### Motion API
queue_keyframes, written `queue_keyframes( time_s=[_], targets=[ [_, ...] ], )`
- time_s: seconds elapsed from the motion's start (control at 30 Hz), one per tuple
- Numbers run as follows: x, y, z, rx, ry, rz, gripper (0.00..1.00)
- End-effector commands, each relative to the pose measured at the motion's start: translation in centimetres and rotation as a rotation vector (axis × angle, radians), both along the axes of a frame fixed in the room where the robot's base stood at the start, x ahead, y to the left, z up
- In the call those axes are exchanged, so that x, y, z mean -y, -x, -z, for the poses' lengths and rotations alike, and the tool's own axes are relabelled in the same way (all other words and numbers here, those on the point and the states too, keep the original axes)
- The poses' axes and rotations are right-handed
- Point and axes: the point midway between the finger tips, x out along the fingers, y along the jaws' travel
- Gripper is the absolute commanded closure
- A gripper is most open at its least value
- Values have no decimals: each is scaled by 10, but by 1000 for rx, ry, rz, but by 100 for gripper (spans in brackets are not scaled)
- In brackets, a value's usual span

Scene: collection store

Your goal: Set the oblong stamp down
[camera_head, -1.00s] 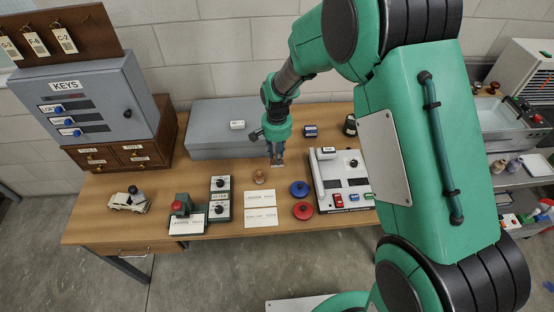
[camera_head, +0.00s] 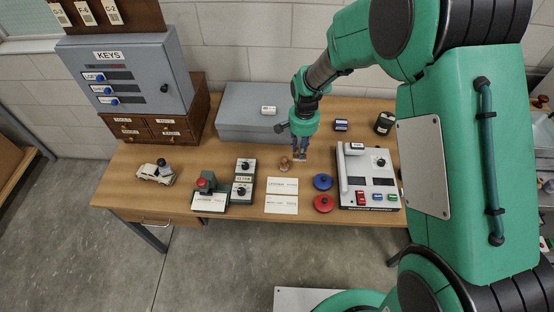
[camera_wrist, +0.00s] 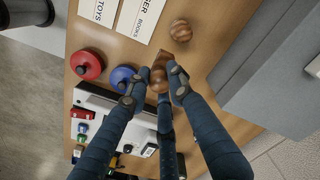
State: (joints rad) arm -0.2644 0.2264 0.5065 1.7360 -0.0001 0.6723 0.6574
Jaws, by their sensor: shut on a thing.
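My gripper (camera_head: 300,156) is shut on the oblong stamp (camera_wrist: 161,72), a brown wooden piece with a rounded handle, over the table behind the cards. In the wrist view the fingertips (camera_wrist: 157,80) close on its handle from both sides and hide part of it. I cannot tell whether its base touches the table. A second wooden stamp with a round knob (camera_head: 285,164) stands upright on the table just left of my gripper; it also shows in the wrist view (camera_wrist: 181,30).
Two white cards (camera_head: 283,196) lie in front. A blue lidded pad (camera_head: 322,182) and a red one (camera_head: 323,203) are to the right, beside a white device (camera_head: 368,178). A grey box (camera_head: 250,112) stands behind.

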Motion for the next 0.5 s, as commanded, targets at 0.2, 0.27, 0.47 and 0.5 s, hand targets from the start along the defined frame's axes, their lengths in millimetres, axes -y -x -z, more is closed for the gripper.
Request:
queue_keyframes(
  time_s=[0.2,0.27,0.47,0.5],
  targets=[
    [-31,50,15,-3,1,-5,100],
    [-39,65,20,-1,1,-5,100],
    [-58,107,33,-1,1,-3,100],
    [-60,114,35,-1,1,-3,100]
  ],
)
